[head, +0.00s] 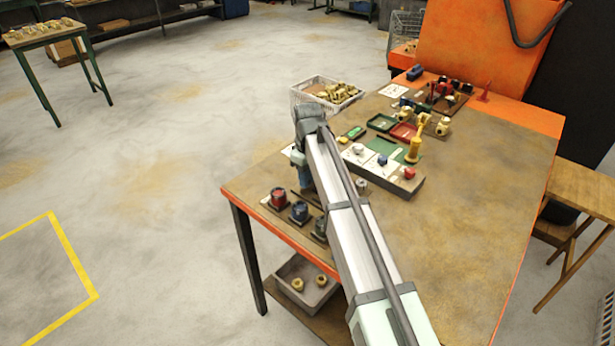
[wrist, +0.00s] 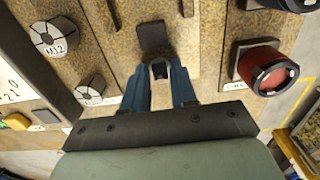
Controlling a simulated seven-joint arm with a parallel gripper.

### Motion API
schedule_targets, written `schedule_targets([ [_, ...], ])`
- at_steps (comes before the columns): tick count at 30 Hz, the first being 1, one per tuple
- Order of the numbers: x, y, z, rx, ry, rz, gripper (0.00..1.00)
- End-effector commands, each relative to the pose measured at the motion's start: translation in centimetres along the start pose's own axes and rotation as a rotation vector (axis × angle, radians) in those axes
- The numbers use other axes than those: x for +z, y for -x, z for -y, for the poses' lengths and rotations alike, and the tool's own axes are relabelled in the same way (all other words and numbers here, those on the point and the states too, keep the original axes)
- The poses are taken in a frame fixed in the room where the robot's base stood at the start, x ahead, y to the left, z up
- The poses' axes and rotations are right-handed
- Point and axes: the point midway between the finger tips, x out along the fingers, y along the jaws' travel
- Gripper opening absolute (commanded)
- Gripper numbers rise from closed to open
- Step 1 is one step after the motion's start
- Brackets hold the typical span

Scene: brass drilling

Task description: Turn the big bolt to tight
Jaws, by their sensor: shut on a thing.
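My gripper (head: 305,182) is low over the left part of the workbench, partly hidden by my arm in the head view. In the wrist view its blue fingers (wrist: 160,90) are shut on a small dark piece (wrist: 159,70) with a pale lower end. I cannot tell whether this piece is the big bolt, as most of it is hidden. A flat black block (wrist: 152,37) lies just beyond the fingertips. No other thing can be made out clearly as the big bolt.
Grey round pieces, one marked M12 (wrist: 54,36), lie left in the wrist view. A panel with coloured knobs (head: 405,184) stands right of my gripper. The bench's right side (head: 460,225) is clear.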

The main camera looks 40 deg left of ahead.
Motion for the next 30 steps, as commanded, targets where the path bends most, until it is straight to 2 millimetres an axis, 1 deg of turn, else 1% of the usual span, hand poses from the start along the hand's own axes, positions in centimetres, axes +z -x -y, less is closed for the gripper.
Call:
schedule_targets([
  [5, 0.00, 0.01, 0.03, -0.001, -0.027, 0.000, 0.00],
  [11, -0.04, 0.02, 0.01, -0.001, -0.125, 0.000, 0.00],
  [24, -0.05, 0.03, 0.01, -0.001, -0.478, 0.000, 0.00],
  [30, -0.05, 0.04, 0.00, -0.001, -0.608, 0.000, 0.00],
])
